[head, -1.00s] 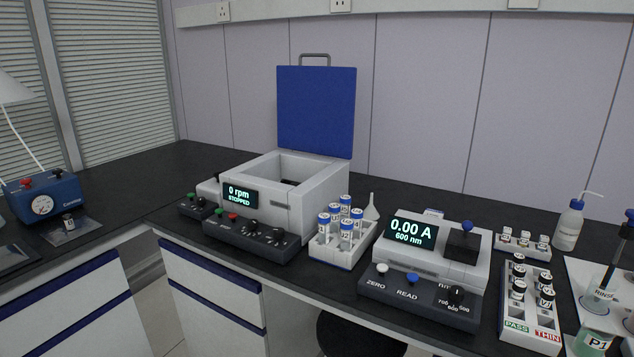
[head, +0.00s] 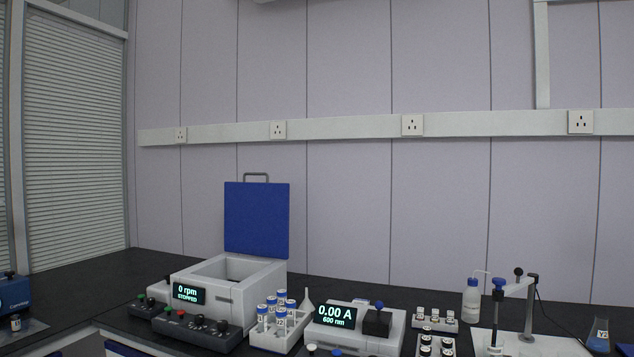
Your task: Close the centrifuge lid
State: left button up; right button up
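The centrifuge (head: 240,295) stands on the dark bench left of the middle in the head view. Its screen (head: 187,293) reads 0 rpm, STOPPED. Its blue lid (head: 257,220) stands upright at the back edge, fully open, with a grey handle (head: 256,176) at the top. The square opening in the top is uncovered; its inside is mostly hidden from this angle. Neither of my grippers is in view.
In front of the centrifuge is a dark control panel (head: 193,330). To its right are a white rack (head: 268,340) of blue-capped tubes, a funnel (head: 307,307) and a photometer (head: 378,340) reading 0.00 A. A wash bottle (head: 471,303) stands further right. Wall sockets line the back wall.

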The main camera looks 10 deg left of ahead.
aim_at(256, 215)
jog(key=u, duration=0.75)
jog(key=i, duration=0.6)
jog(key=u, duration=1)
jog(key=i, duration=0.9)
jog(key=z, duration=0.65)
jog(key=i, duration=0.8)
jog(key=z, duration=0.9)
